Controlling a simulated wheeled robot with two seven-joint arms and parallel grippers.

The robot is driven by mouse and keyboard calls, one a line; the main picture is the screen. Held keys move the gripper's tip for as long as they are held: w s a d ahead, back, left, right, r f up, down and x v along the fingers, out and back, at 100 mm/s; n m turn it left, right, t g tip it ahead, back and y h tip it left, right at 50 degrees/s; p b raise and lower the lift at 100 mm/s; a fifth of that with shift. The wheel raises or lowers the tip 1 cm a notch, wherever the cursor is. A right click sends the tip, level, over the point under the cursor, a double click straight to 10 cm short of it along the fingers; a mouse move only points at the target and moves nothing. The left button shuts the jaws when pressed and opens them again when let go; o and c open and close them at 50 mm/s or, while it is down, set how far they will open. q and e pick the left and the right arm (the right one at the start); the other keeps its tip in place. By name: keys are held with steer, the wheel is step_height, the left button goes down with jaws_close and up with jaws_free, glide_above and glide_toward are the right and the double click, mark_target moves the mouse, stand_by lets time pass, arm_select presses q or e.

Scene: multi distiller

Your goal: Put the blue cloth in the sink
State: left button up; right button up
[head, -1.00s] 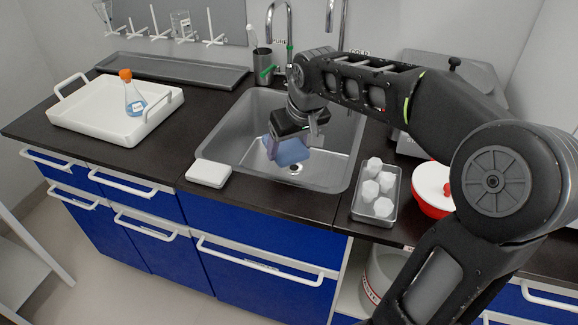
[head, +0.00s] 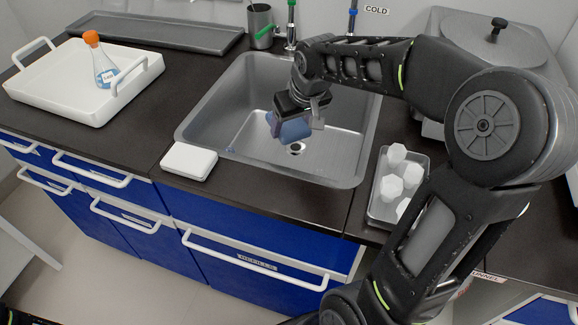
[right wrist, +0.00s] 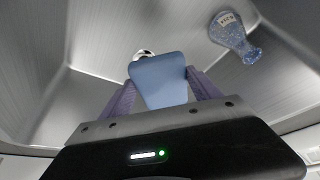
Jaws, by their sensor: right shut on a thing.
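My right gripper (head: 295,124) is inside the sink (head: 225,115), above its floor near the drain (head: 296,149). It is shut on the blue cloth (head: 292,133), which shows as a small light-blue piece below the jaws. In the right wrist view the blue cloth (right wrist: 160,82) sits between the two purple fingers, with the grey sink walls (right wrist: 95,50) around it. From these views I cannot tell whether the cloth touches the sink floor. My left gripper is not in view.
A labelled flask (right wrist: 235,38) shows in the right wrist view. A white tray (head: 60,105) holds an orange-capped flask (head: 103,65) at left. A white block (head: 189,161) lies at the sink's front-left edge. A metal tray (head: 378,205) with several white pieces stands right of the sink.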

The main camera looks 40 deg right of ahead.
step_height(320, 180, down, 2)
arm_select(q)
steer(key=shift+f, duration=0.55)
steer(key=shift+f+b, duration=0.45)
steer(key=shift+b, duration=0.2)
arm_select(e)
glide_above(290, 164)
steer(key=s, duration=0.2)
steer(key=shift+w+a+f, duration=0.1)
steer(key=shift+f, duration=1.15)
steer(key=shift+w+a+f, duration=0.1)
steer(key=shift+f, duration=1.1)
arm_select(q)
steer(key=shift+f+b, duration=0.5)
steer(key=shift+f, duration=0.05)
arm_select(e)
steer(key=shift+f, duration=2.5)
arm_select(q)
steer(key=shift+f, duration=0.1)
arm_select(e)
steer(key=shift+f, duration=0.1)
